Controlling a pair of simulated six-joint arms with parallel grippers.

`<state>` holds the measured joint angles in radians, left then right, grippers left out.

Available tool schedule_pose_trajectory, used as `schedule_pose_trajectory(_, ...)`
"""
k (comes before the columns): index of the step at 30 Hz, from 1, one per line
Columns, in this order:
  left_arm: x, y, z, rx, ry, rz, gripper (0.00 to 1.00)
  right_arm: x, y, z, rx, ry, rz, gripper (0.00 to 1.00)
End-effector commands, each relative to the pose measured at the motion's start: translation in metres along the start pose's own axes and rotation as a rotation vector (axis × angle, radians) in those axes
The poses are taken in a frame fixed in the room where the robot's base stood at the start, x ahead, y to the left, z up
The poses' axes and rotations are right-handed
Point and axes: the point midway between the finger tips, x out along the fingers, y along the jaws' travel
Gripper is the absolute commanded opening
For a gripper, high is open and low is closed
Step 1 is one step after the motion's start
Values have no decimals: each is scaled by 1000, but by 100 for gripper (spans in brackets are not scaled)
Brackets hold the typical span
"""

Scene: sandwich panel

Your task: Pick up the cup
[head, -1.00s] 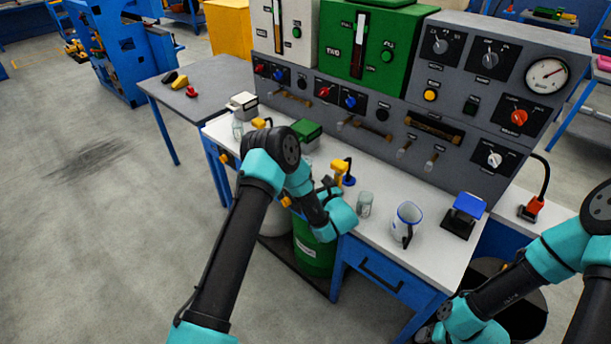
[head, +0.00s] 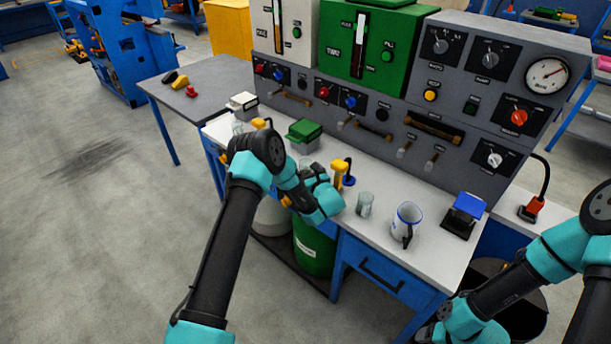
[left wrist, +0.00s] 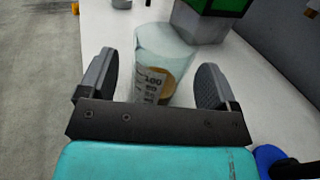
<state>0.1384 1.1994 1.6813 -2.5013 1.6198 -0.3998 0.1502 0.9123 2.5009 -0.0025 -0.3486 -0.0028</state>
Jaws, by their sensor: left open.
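A white mug with a blue rim and dark handle (head: 407,222) stands upright on the right part of the white bench. A clear glass (head: 364,204) stands to its left. My left gripper (left wrist: 157,64) is open in the left wrist view. Another clear glass with printed markings and a tan area low down (left wrist: 165,50) shows between its fingers. A gap shows on each side of this glass; I cannot tell how deep it sits. In the head view my left wrist hides most of this gripper.
A green-topped box (head: 303,134) stands behind the left gripper and shows in the left wrist view (left wrist: 208,22). A yellow-handled tool (head: 340,172) is right of the gripper. A blue-topped stand (head: 466,212) is right of the mug. The control panel (head: 470,125) bounds the bench behind.

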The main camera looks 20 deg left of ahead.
Motion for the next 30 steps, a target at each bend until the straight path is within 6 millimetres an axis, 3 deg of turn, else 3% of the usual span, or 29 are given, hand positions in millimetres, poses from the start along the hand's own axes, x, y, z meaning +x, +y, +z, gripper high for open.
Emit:
schedule_pose_trajectory(6, 17, 0, 0, 0, -1, -1, 84, 0, 0, 0, 0, 0, 0, 67)
schedule_pose_trajectory(19, 17, 0, 0, 0, 0, -1, 84, 0, 0, 0, 0, 0, 0, 67)
schedule_pose_trajectory(30, 17, 0, 0, 0, 0, -1, 49, 0, 0, 0, 0, 0, 0, 67)
